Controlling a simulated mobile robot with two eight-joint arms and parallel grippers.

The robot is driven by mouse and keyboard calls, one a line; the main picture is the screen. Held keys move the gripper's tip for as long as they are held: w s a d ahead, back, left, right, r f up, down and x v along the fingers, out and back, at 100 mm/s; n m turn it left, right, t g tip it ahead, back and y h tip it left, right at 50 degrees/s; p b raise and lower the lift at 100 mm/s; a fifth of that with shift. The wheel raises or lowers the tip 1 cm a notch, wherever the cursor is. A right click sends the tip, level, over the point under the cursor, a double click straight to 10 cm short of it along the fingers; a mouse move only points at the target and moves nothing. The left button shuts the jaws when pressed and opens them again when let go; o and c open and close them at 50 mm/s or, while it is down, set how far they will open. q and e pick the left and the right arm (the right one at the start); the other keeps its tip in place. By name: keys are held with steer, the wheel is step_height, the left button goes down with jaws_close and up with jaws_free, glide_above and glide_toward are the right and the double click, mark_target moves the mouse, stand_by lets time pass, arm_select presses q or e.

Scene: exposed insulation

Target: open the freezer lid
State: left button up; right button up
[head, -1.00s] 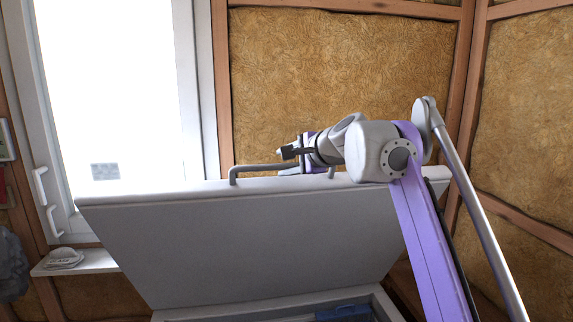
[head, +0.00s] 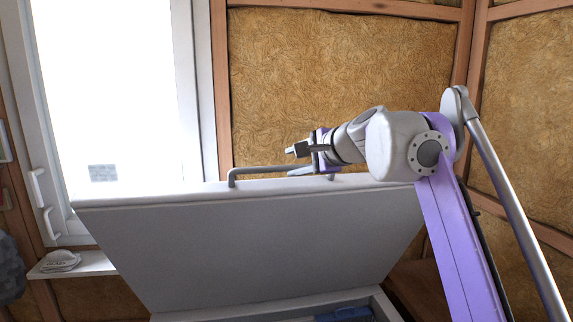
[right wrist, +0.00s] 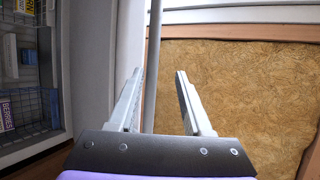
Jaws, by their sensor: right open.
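The freezer lid (head: 250,245) is a wide pale grey panel, raised and tilted up from the freezer body (head: 240,309). A grey bar handle (head: 262,170) runs along its top edge. My right gripper (head: 294,161) is open at the right half of this handle. In the right wrist view, the handle bar (right wrist: 152,60) passes between the open fingers of my right gripper (right wrist: 160,72), nearer the left finger, with a gap on the right. The lid (right wrist: 97,70) shows as a white strip left of the fingers. My left gripper is not in view.
A bright window (head: 120,95) stands behind the lid on the left. A small sill (head: 80,264) is below it. Insulated wall panels (head: 340,70) close off the back and right. Baskets with packages (right wrist: 25,90) show inside the freezer in the right wrist view.

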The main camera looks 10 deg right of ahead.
steer(key=v, duration=0.6)
steer(key=shift+s, duration=0.2)
steer(key=s+d+f+n+g+h, duration=0.1)
steer(key=s+f+n+h, duration=0.1)
steer(key=s+f+n, duration=0.3)
steer(key=s+d+f+n+g+h, duration=0.1)
steer(key=s+f+n, duration=0.4)
steer(key=s+f, duration=0.8)
steer(key=s+d+f+n+g+h, duration=0.1)
steer(key=s+f+n+g+h, duration=0.2)
steer(key=f, duration=2.8)
steer(key=s+n, duration=0.1)
steer(key=s, duration=0.4)
steer(key=shift+s+f+n, duration=0.3)
steer(key=shift+s+n, duration=0.1)
